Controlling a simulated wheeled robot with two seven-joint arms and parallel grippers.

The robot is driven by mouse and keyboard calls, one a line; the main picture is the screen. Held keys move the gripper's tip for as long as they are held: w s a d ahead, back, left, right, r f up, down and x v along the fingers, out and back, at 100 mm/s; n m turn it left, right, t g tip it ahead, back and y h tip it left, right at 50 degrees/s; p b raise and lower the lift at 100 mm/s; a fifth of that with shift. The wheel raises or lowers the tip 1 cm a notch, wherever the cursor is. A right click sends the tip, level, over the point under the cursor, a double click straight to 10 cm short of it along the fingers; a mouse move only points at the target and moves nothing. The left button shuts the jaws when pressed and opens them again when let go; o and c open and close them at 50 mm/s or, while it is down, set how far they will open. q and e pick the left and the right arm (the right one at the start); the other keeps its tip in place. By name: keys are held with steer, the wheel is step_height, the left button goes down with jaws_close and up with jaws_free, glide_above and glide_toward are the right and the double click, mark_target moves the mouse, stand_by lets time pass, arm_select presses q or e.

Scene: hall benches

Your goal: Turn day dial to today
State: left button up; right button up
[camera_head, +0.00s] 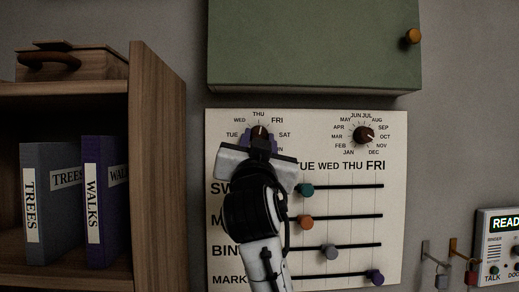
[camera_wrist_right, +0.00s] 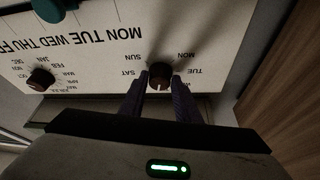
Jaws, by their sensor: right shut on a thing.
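The day dial (camera_head: 259,130) is a dark brown knob at the upper left of the white wall board (camera_head: 395,225), ringed by day names. Its pale mark points up, about at THU. My right gripper (camera_head: 260,139) reaches up from below and is shut on the knob. In the right wrist view, its purple fingers (camera_wrist_right: 160,84) sit on both sides of the dial (camera_wrist_right: 160,72), which appears upside down. My wrist hides some lower labels. My left gripper is out of view.
A month dial (camera_head: 364,135) is to the right. Sliders with a teal knob (camera_head: 306,190), orange knob (camera_head: 306,222), grey knob (camera_head: 328,252) and purple knob (camera_head: 375,277) lie below. A green cabinet (camera_head: 310,45) hangs above; a wooden shelf (camera_head: 155,170) stands left.

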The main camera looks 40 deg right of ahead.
steer(key=shift+w+a+r+m+g+h+b, duration=0.1)
steer(key=shift+m+g+h+b, duration=0.35)
steer(key=shift+m, duration=1)
steer(key=shift+w+a+m+g+h+b, duration=0.1)
steer(key=shift+m+g+h+b, duration=0.2)
steer(key=shift+m+g, duration=0.75)
steer(key=shift+a+r+m+g+h+b, duration=0.1)
steer(key=shift+m+g+h+b, duration=0.2)
steer(key=shift+m, duration=1.5)
steer(key=o, duration=1)
steer(key=shift+o, duration=0.2)
